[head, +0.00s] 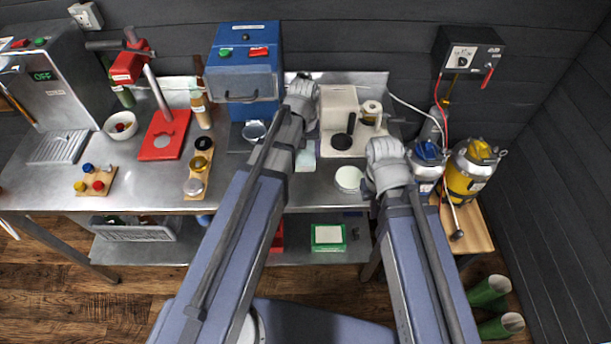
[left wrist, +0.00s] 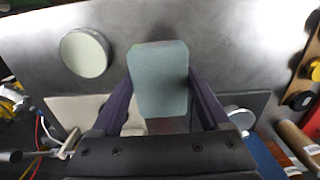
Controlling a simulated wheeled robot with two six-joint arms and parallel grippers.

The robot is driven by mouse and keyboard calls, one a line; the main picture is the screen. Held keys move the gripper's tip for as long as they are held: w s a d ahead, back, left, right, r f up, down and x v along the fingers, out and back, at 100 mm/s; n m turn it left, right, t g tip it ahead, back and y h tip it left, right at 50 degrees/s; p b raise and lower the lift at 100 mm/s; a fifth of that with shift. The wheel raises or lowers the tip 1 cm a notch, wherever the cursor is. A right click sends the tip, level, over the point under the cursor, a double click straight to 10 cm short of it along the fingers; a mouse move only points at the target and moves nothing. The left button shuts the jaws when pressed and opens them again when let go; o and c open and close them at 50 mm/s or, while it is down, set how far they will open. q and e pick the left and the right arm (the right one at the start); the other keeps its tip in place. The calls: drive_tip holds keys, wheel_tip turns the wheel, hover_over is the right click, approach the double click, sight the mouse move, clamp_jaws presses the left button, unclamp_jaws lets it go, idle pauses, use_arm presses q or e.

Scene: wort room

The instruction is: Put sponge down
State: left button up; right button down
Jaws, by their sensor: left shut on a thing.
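The sponge (left wrist: 160,75) is a pale blue-green block with rounded corners. In the left wrist view it sits between the two dark fingers of my left gripper (left wrist: 160,90), which is shut on it. In the head view only part of the sponge (head: 304,158) shows below my left wrist, over the steel bench (head: 322,187). I cannot tell whether it touches the bench. My right gripper (head: 386,172) is above the bench's right end; its fingers are hidden, and I see nothing held there.
A pale round lid or disc (head: 348,179) lies right of the sponge. A cream machine (head: 340,105) stands behind, with a blue box (head: 246,70) to its left. A wooden strip (head: 198,165) carries round tools. Bare steel lies in front of the sponge.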

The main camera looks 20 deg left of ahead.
sight(304, 179)
use_arm(q)
drive_tip(key=shift+f+b, duration=4.3)
drive_tip(key=shift+f, duration=0.35)
drive_tip(key=shift+f, duration=0.1)
drive_tip(key=shift+f, duration=0.15)
drive_tip(key=o, duration=1)
drive_tip(key=shift+o, duration=0.2)
wheel_tip(304, 179, up, 13)
drive_tip(key=p, duration=1.2)
drive_tip(key=shift+f, duration=0.2)
drive_tip(key=s+d+m+y, duration=0.1)
drive_tip(key=s+d+m, duration=0.6)
drive_tip(key=s+d, duration=0.3)
drive_tip(key=s, duration=0.3)
drive_tip(key=shift+s+d, duration=0.15)
drive_tip(key=shift+s, duration=0.15)
